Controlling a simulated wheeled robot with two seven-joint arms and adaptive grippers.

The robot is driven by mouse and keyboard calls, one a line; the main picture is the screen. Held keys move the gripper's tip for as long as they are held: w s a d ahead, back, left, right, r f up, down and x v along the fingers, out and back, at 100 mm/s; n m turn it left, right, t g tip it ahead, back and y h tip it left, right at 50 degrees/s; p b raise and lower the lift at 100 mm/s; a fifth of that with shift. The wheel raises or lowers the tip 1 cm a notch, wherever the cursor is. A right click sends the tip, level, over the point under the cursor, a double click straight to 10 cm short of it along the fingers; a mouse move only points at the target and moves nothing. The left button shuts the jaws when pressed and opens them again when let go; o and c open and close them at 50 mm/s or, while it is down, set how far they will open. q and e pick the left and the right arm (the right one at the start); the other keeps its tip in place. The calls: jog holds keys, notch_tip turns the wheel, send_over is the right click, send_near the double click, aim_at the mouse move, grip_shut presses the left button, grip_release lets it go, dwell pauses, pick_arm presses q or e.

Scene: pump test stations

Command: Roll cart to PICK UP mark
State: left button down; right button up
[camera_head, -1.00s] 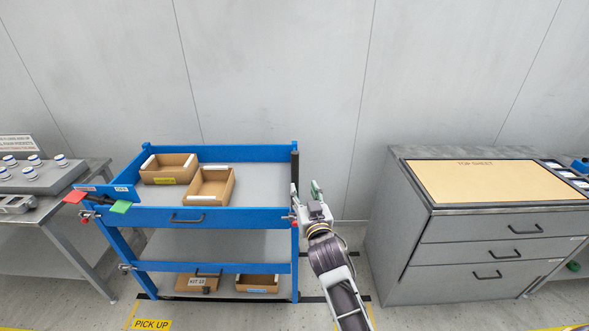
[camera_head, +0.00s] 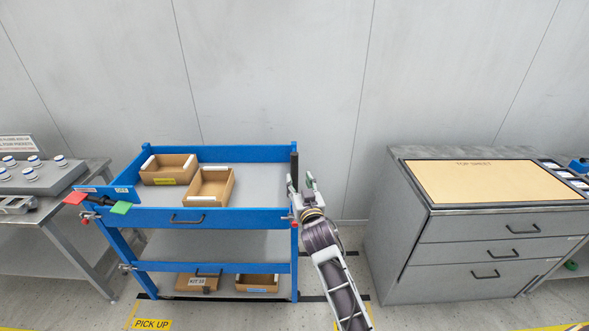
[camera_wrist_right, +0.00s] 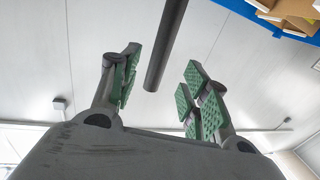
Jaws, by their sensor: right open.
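The blue cart (camera_head: 240,217) stands against the wall in the head view, with cardboard boxes on its top and lower shelves. Its dark upright handle (camera_head: 294,167) is at the right end. My right gripper (camera_head: 301,185) is open at that handle. In the right wrist view the handle bar (camera_wrist_right: 167,45) comes down between the open green-padded fingers (camera_wrist_right: 160,88), with gaps visible on both sides. The yellow PICK UP mark (camera_head: 152,324) is on the floor in front of the cart's left end. My left gripper is not in view.
A grey drawer cabinet (camera_head: 480,250) with a TOP SHEET panel stands to the right, with floor between it and the cart. A grey table (camera_head: 52,224) with white-capped parts is close on the left.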

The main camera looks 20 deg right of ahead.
aim_at(295, 171)
jog(key=shift+w+d+p, duration=0.2)
jog(key=shift+w+p, duration=0.1)
jog(key=shift+w, duration=1.8)
jog(key=shift+w+d+p, duration=0.15)
jog(key=shift+w+p, duration=0.1)
jog(key=shift+w, duration=1.8)
grip_shut()
